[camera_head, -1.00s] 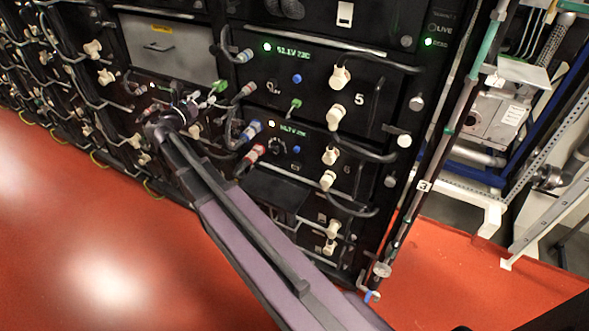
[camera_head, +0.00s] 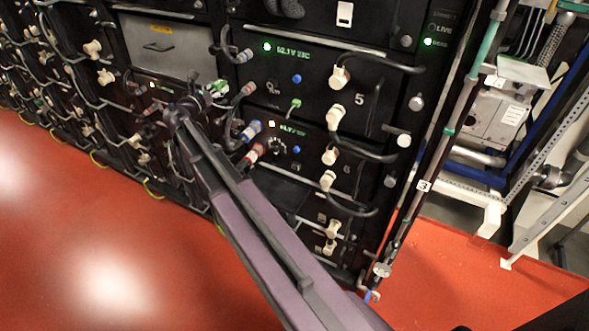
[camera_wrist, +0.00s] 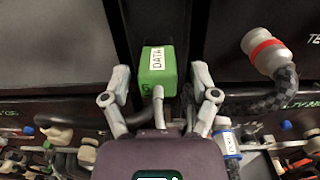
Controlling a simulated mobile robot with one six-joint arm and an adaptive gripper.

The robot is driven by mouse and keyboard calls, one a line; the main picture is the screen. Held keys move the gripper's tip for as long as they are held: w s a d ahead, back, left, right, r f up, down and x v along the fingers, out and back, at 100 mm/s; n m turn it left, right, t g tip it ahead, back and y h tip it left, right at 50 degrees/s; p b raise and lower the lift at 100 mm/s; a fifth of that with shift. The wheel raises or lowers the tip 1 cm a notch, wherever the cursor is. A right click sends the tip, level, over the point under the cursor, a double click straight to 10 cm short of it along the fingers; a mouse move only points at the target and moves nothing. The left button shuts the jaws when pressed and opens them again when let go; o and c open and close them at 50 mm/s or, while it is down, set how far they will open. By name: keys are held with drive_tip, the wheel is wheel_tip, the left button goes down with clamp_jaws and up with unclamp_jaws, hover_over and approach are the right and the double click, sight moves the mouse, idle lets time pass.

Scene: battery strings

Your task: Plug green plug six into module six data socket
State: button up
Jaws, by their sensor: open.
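The green plug (camera_wrist: 157,72) carries a white DATA label and a small mark that looks like a 6. It sits between the spread fingers of my gripper (camera_wrist: 159,76), with gaps on both sides. A grey cable runs from it toward my wrist. In the head view the green plug (camera_head: 217,88) shows just beyond my gripper (camera_head: 195,100), in front of the rack. Module six (camera_head: 318,150), marked 6, is to the right and lower, with a lit display and a blue button. I cannot make out its data socket.
Module five (camera_head: 325,95) is above module six, with another green plug (camera_head: 293,103) in its front. Blue-banded (camera_head: 250,131) and red-banded (camera_head: 255,153) connectors with dark cables stick out at module six's left. White connectors line its right. Red floor (camera_head: 90,250) lies clear in front.

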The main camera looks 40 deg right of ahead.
clamp_jaws()
drive_tip(key=shift+v, duration=1.65)
idle(1.0)
drive_tip(key=shift+v, duration=2.4)
drive_tip(key=shift+w, duration=0.1)
